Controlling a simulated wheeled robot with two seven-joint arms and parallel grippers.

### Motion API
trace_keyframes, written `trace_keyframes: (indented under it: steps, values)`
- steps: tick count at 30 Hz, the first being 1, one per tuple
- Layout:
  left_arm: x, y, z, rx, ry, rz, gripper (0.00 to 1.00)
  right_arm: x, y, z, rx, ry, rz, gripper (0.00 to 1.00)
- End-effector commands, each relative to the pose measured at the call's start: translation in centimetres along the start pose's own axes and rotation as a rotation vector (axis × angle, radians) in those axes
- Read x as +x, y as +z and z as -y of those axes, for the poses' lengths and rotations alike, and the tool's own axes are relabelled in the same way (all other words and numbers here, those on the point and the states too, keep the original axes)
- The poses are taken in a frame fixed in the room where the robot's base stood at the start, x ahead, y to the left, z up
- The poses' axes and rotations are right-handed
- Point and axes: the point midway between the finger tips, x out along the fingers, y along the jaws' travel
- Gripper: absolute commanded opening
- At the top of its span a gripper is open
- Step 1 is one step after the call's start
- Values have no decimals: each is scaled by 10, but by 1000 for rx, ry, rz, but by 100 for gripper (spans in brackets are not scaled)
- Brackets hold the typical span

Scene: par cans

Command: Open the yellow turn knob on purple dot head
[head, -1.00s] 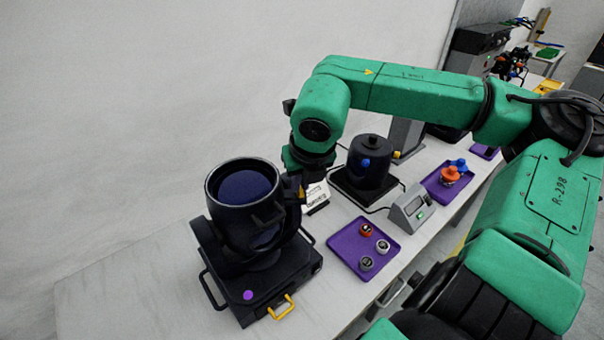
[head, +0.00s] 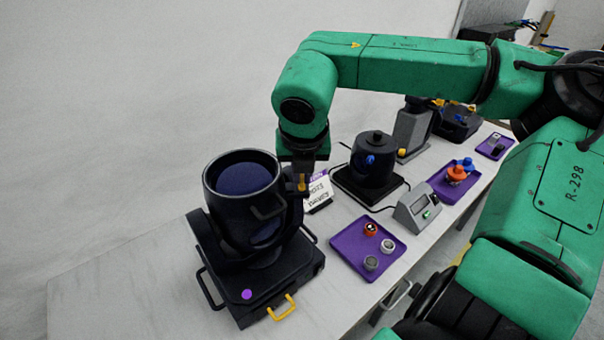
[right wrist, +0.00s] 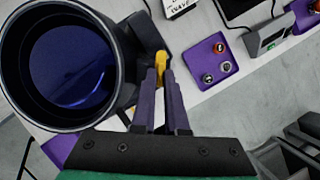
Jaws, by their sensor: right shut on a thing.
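The purple dot head is a dark, wide can (head: 240,182) on a yoke and black base (head: 270,275), with a purple dot (head: 247,294) on the base's front. Its yellow turn knob (head: 302,183) is on the right side of the yoke, mostly hidden by my right gripper in the head view. In the right wrist view the yellow knob (right wrist: 160,62) is between the tips of my right gripper (right wrist: 162,76), beside the can's rim. The right gripper is shut on the knob, reaching it from above. My left gripper is not in view.
A purple tray (head: 345,252) with several small round parts lies right of the base. A white label card (head: 318,193) stands close behind the knob. A second dark head (head: 374,165) and a grey box (head: 415,207) stand farther right. The table's front left is clear.

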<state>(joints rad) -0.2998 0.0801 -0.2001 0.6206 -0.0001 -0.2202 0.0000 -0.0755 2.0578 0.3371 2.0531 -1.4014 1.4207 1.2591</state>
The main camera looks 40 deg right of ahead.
Motion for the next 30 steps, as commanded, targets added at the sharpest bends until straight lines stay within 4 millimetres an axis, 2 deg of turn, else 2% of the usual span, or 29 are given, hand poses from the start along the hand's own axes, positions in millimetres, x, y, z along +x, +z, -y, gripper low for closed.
trace_keyframes:
  steps: [1, 3, 12, 16, 20, 27, 30]
  values:
    - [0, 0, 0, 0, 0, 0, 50, 0, 0, 0, 2, 1, -1, 19]
    - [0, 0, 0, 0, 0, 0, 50, 0, 0, 0, 2, 0, -1, 41]
    - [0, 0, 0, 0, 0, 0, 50, -1, 0, 0, 0, 1, 0, 41]
    - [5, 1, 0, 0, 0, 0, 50, -12, 1, 0, 1, 1, 5, 41]
    - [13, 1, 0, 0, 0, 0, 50, -43, 1, 0, 3, 2, 9, 41]
    - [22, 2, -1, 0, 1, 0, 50, -115, 0, 0, 2, 0, 6, 41]
    - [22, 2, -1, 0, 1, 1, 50, -134, 0, 0, 2, -1, 4, 41]
